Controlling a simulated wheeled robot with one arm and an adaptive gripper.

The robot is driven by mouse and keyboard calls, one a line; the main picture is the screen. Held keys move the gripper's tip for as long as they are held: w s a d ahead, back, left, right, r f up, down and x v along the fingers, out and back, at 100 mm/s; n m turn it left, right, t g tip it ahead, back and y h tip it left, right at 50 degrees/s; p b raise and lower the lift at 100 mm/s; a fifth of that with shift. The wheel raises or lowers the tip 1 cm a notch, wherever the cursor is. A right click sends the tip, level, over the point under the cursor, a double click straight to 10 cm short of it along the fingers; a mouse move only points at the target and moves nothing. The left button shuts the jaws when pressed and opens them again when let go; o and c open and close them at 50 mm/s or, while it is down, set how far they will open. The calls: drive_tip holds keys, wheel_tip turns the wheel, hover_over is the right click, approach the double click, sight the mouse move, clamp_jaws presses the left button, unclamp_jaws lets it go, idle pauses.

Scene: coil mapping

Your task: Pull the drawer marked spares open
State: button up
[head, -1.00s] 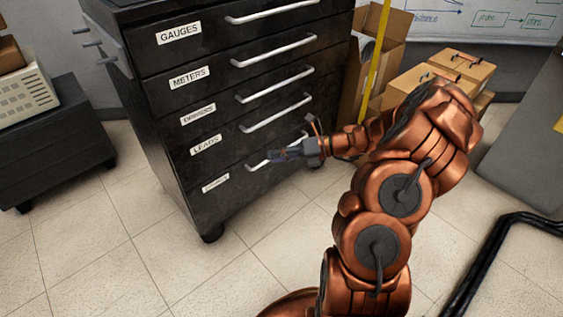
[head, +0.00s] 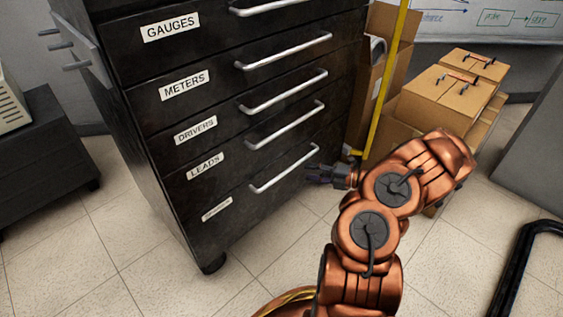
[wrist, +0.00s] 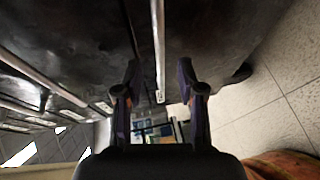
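The black cabinet has a bottom drawer (head: 240,205) whose small white label (head: 217,209) is too small to read; no other label in view reads spares. This drawer looks shut, flush with those above. Its silver bar handle (head: 283,170) slants up to the right. My gripper (head: 309,173) is in front of the cabinet near the handle's right end, fingers pointing left. In the wrist view my gripper (wrist: 160,72) is open, and a silver bar handle (wrist: 158,45) runs between its two fingers. I cannot tell whether they touch it.
Drawers labelled GAUGES (head: 171,26), METERS (head: 184,85), DRIVERS (head: 195,130) and LEADS (head: 205,166) are shut above. Cardboard boxes (head: 440,97) and a yellow post (head: 385,85) stand right of the cabinet. Tiled floor (head: 270,255) is clear in front.

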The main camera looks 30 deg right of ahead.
sight(291, 167)
drive_tip(key=b+x, duration=0.3)
drive_tip(key=x, duration=0.5)
drive_tip(key=shift+w+f, duration=0.1)
clamp_jaws()
idle(0.6)
